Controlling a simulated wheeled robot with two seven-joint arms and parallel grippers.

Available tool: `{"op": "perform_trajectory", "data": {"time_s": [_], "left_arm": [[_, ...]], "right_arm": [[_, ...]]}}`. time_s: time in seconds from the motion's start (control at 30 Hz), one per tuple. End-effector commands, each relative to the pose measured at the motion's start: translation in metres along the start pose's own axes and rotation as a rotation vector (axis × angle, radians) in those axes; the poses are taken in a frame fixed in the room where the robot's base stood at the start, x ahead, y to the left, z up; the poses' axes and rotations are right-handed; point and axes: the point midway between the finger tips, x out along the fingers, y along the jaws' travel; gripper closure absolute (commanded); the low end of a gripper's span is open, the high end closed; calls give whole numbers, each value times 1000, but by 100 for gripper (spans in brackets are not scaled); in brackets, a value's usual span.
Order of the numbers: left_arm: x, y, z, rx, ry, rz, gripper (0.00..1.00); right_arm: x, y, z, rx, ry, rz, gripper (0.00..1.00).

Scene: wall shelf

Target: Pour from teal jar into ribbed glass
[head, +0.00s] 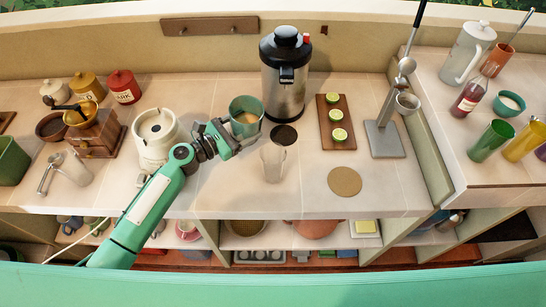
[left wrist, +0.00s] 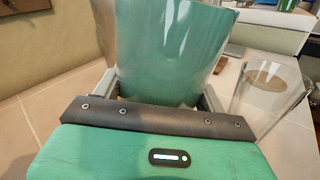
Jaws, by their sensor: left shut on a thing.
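The teal jar (head: 243,128) is held by my left gripper (head: 233,138) above the counter, its mouth up with tan contents showing inside. In the left wrist view the teal jar (left wrist: 172,50) fills the space between the fingers of the left gripper (left wrist: 160,92), which is shut on it. The ribbed glass (head: 273,163) stands upright on the counter, just right of and nearer than the jar, apart from it. It is clear and looks empty. The glass also shows at the right of the left wrist view (left wrist: 266,95). My right gripper is in neither view.
A steel urn (head: 284,85) stands behind the glass, with a dark round drip mat (head: 284,136) before it. A board with lime slices (head: 328,106), a press (head: 385,139) and a cork coaster (head: 344,182) lie right.

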Motion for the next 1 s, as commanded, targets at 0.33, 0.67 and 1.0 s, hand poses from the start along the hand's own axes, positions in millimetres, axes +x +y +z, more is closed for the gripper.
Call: {"op": "perform_trajectory", "data": {"time_s": [0.33, 0.67, 1.0], "left_arm": [[0, -9, -11, 176, -3, 1, 64], [0, -14, 4, 341, -2, 2, 64], [0, -19, 15, 461, -2, 2, 64]], "right_arm": [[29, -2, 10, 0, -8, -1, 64], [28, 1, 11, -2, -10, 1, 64], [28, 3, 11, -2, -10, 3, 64]]}}
